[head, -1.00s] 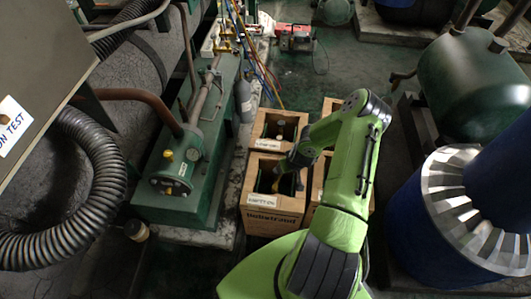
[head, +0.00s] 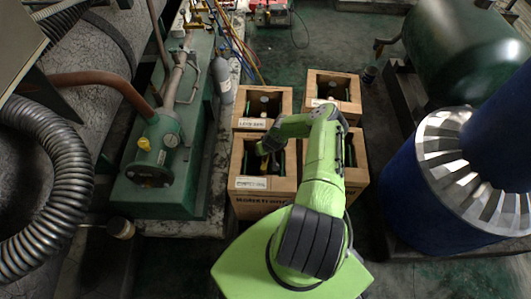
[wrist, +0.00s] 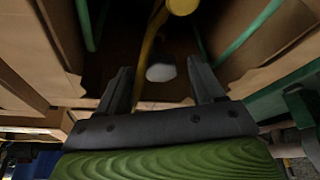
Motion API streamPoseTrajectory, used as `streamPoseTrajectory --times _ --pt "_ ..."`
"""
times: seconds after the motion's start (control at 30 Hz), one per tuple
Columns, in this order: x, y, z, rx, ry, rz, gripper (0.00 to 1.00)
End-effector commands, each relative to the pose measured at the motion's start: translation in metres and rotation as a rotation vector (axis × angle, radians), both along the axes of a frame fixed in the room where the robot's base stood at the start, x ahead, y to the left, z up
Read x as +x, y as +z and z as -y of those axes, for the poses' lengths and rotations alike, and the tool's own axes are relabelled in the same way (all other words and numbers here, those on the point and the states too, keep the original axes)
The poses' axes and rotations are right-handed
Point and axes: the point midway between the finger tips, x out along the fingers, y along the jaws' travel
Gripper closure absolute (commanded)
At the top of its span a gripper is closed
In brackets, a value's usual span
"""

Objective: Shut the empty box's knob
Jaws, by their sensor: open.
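Four-sided wooden boxes stand grouped on the floor in the head view. My gripper (wrist: 160,68) reaches down into the open front-left box (head: 264,204), whose small front label (head: 252,183) is too blurred to read. In the wrist view my gripper's two dark fingers are spread apart. A pale rounded piece (wrist: 160,72), possibly the knob, shows between and beyond the fingertips. A yellow bar (wrist: 149,50) and a round yellow end (wrist: 183,6) are just above it. I cannot tell whether a finger touches anything. My arm hides part of the boxes.
The back-left box (head: 237,122) and back-right box (head: 340,78) hold dark containers. A blue drum (head: 410,205) stands right. Box walls closely surround my gripper.

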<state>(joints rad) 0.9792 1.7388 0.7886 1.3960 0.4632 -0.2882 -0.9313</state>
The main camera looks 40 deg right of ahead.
Motion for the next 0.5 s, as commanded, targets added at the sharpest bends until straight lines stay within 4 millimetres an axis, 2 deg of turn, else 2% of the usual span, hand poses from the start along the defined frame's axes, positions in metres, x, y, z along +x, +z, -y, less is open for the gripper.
streamPoseTrajectory --times 0.07,0.3,0.5 --pt "0.0019 -0.005 0.0007 0.0 -0.001 0.0 0.33" --pt "0.0023 -0.0042 0.0005 0.0 0.001 0.0 0.33" --pt "0.0023 -0.004 0.0005 0.0 0.0 0.0 0.63"
